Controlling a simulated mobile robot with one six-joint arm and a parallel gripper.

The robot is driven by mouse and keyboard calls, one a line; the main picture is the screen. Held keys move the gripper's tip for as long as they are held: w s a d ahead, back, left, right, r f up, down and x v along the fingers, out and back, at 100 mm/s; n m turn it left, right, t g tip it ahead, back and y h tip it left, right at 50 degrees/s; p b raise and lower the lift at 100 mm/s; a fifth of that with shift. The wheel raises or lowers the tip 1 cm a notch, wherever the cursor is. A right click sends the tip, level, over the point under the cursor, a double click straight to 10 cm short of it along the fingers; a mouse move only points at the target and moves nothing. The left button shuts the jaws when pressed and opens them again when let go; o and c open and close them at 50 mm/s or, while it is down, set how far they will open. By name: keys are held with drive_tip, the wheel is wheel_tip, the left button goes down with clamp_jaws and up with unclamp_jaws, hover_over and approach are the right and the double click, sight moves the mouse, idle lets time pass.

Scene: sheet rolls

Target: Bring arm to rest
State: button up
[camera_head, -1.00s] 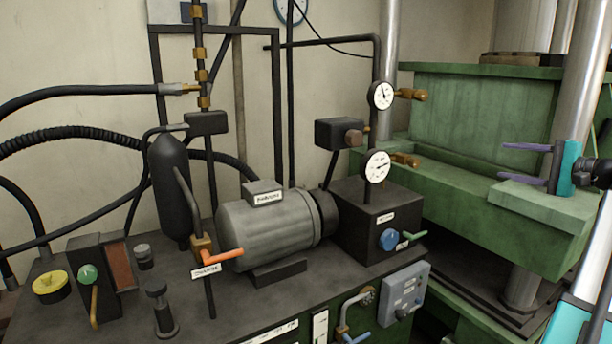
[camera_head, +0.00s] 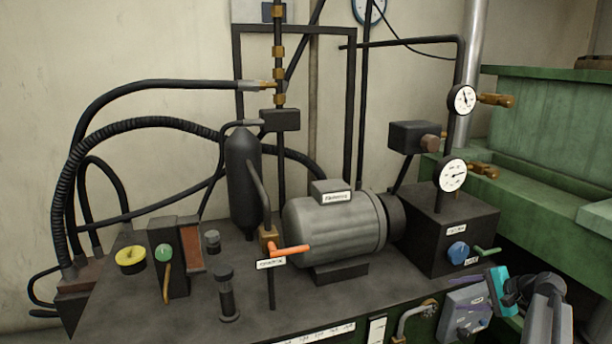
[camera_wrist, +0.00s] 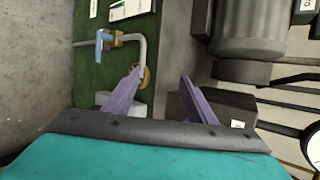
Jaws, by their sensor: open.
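My gripper (camera_head: 468,305) is at the lower right of the head view, with a teal body and thin purple fingers. It is in front of the grey box on the bench's front face, which it partly covers. In the wrist view my gripper (camera_wrist: 160,76) has its two purple fingers spread apart, with nothing held between them. Whether a finger touches the bench front cannot be told.
The dark bench carries a grey motor (camera_head: 335,232), a black cylinder (camera_head: 243,185), an orange-handled valve (camera_head: 290,250) and two gauges (camera_head: 453,175) on a pipe. A blue-handled valve (camera_wrist: 104,42) sticks out of the front panel. A green press (camera_head: 550,125) stands at right.

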drive_tip(key=s+a+f+n+g, duration=0.2)
drive_tip(key=s+a+f+g, duration=0.15)
drive_tip(key=a+f, duration=0.6)
drive_tip(key=s+a+f+n+g, duration=0.2)
drive_tip(key=s+a+f, duration=0.3)
drive_tip(key=a+f, duration=0.45)
drive_tip(key=s+a+f+n+g, duration=0.2)
drive_tip(key=s+a+f+g, duration=0.15)
drive_tip(key=a+f, duration=0.55)
drive_tip(key=s+a+f+n+g+h, duration=0.2)
drive_tip(key=s+f, duration=0.6)
drive_tip(key=s, duration=0.6)
drive_tip(key=s+a+f+n+g+h, duration=0.3)
drive_tip(key=s+a+f+n, duration=0.3)
drive_tip(key=s, duration=0.7)
wheel_tip(320, 180, down, 2)
drive_tip(key=shift+s+a+f+h, duration=0.15)
drive_tip(key=shift+s+h, duration=0.25)
drive_tip(key=shift+h, duration=0.1)
